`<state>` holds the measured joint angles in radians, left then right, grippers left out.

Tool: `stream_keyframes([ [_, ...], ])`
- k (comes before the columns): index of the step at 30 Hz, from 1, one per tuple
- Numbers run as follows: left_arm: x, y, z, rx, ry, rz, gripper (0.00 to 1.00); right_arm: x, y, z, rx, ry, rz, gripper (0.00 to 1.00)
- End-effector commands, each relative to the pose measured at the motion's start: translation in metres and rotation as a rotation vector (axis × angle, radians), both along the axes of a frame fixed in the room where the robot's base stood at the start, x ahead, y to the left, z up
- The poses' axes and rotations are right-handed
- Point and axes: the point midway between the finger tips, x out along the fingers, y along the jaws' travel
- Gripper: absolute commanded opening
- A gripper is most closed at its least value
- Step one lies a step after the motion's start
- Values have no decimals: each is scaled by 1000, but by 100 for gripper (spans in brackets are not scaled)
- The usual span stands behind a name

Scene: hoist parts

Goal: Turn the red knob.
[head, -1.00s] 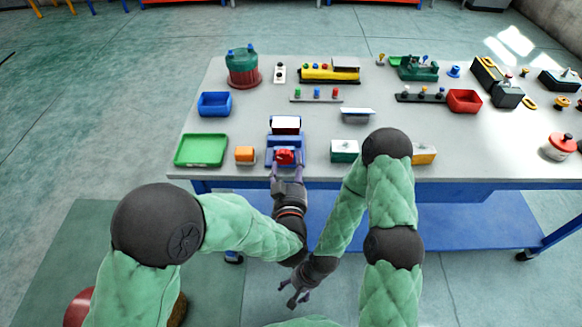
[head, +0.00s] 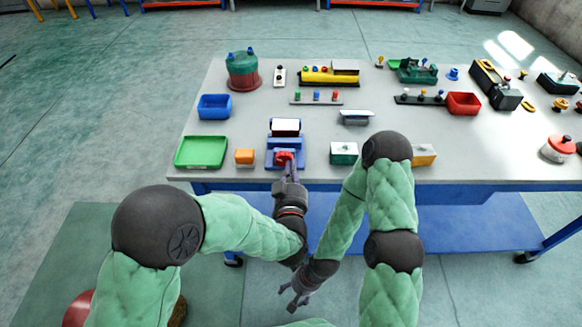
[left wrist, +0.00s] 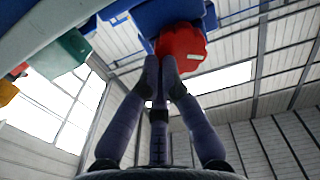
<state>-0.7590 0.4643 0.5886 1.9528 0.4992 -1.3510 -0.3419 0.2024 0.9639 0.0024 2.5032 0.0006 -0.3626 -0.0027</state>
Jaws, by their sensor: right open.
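The red knob (head: 283,158) is on the front of a blue block-like device (head: 285,143) near the table's front edge. My left gripper (head: 290,170) is right in front of the knob, with its fingers drawn together. In the left wrist view the fingertips (left wrist: 160,62) are close together and overlap the lower left of the red knob (left wrist: 184,46). The knob is mostly beyond them; I cannot tell whether they touch it. My right gripper (head: 293,298) is open and empty, low in front of the table, away from the knob.
A blue bin (head: 214,106) and several other parts lie farther back.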

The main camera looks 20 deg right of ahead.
Motion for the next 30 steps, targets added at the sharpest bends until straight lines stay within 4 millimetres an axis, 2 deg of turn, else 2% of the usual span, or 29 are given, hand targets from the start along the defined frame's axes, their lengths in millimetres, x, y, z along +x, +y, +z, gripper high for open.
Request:
stream_keyframes([
  [1, 3, 0, 4, -7, -7, 5, 30, 0, 0, 0, 0, 0, 0, 73],
  [5, 3, 1, 5, -8, -7, 8, 67, 0, 0, 0, 0, 0, 0, 73],
  [6, 4, 1, 5, -8, -7, 9, 73, 0, 0, 0, 0, 0, 0, 73],
  [17, 3, 5, 5, -11, -7, 9, 73, 0, 0, 0, 0, 0, 0, 73],
  [30, -22, 10, 3, -7, -5, 6, 73, 0, 0, 1, 0, 0, 0, 73],
])
